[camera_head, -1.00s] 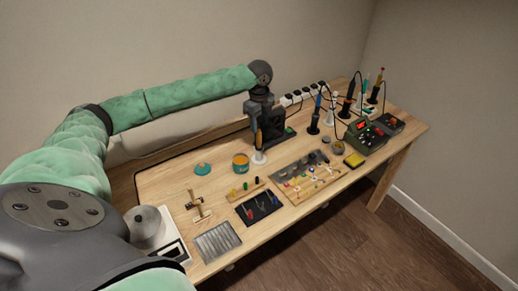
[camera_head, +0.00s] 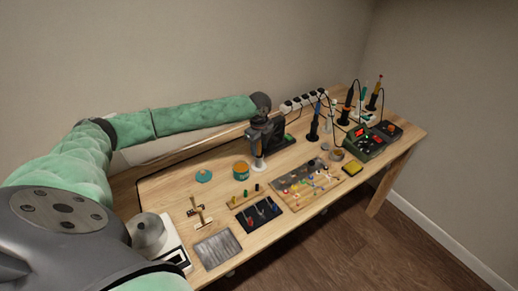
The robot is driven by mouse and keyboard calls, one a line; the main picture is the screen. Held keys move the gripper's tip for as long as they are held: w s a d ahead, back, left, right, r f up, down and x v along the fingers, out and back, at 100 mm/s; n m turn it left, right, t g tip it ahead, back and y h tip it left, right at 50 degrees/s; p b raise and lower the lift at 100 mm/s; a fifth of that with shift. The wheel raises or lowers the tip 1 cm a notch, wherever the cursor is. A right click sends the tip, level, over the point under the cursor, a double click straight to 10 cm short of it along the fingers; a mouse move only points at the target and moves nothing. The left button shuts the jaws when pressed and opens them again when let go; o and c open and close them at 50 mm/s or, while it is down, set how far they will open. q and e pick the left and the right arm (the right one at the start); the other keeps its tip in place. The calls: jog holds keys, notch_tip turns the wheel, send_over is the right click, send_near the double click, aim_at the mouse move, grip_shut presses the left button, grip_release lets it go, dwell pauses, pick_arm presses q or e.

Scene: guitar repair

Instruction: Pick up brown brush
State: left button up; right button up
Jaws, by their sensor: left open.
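My left gripper (camera_head: 258,146) reaches down over the back middle of the workbench, fingers pointing down, open. It is directly above a small white stand (camera_head: 258,163). In the earlier frame an upright orange-brown handle showed above this stand, and I take it to be the brown brush. Now the dark gripper covers that spot and the brush cannot be made out. I cannot tell whether the fingers touch it. My right gripper is not in view.
An orange-and-teal tin (camera_head: 241,172) stands just left of the white stand. A power strip (camera_head: 304,102) lies behind. Upright tools in stands, including a blue-handled one (camera_head: 315,122), and a green soldering station (camera_head: 364,142) are to the right. A small-parts tray (camera_head: 335,181) lies in front.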

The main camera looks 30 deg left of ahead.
pick_arm(q)
jog(key=shift+f, duration=0.35)
grip_shut()
jog(key=shift+r, duration=0.15)
